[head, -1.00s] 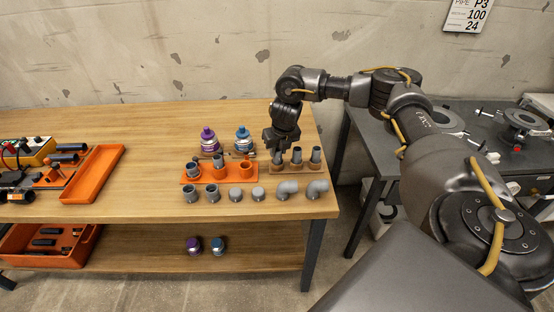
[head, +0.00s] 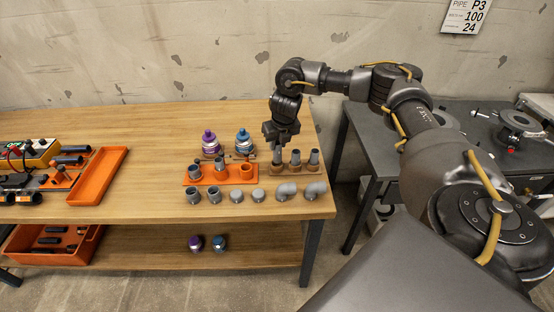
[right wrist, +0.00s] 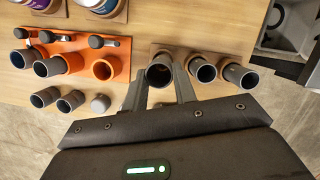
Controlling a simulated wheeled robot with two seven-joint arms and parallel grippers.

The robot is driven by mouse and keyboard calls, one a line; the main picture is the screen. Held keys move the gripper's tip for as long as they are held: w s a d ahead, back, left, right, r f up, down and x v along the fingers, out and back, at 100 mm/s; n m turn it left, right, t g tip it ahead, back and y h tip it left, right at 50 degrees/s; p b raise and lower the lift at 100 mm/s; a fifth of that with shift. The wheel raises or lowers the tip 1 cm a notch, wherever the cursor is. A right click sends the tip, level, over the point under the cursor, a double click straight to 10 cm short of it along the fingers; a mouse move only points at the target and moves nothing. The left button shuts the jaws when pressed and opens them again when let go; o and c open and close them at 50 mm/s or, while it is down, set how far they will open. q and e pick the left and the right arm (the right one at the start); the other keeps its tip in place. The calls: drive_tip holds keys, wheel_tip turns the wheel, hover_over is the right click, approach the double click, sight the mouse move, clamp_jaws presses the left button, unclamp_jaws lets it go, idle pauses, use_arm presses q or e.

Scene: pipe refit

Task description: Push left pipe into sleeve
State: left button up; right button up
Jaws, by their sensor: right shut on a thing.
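Three grey pipes stand in a row on a brown wooden holder at the table's right end. My right gripper (head: 278,146) points down over the leftmost pipe (head: 277,157) and is shut on it. In the right wrist view its fingers (right wrist: 162,86) flank this pipe (right wrist: 160,72). I cannot tell whether the pipe's foot is clear of the holder (right wrist: 176,50). To the left is an orange rack (head: 220,180), which also shows in the right wrist view (right wrist: 84,82). Its right sleeve (right wrist: 107,70) is open and empty; grey pipes stand in the other two. My left gripper is out of view.
Grey fittings and elbows (head: 287,191) line the front, close to the rack. Purple (head: 210,142) and blue (head: 243,142) capped parts stand behind it. An orange tray (head: 98,177) lies at left. The table between tray and rack is clear.

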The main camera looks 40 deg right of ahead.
drive_tip(key=shift+r+p, duration=0.7)
drive_tip(key=shift+r, duration=0.2)
wheel_tip(320, 180, up, 2)
drive_tip(key=shift+r+p, duration=0.1)
drive_tip(key=shift+p, duration=0.9)
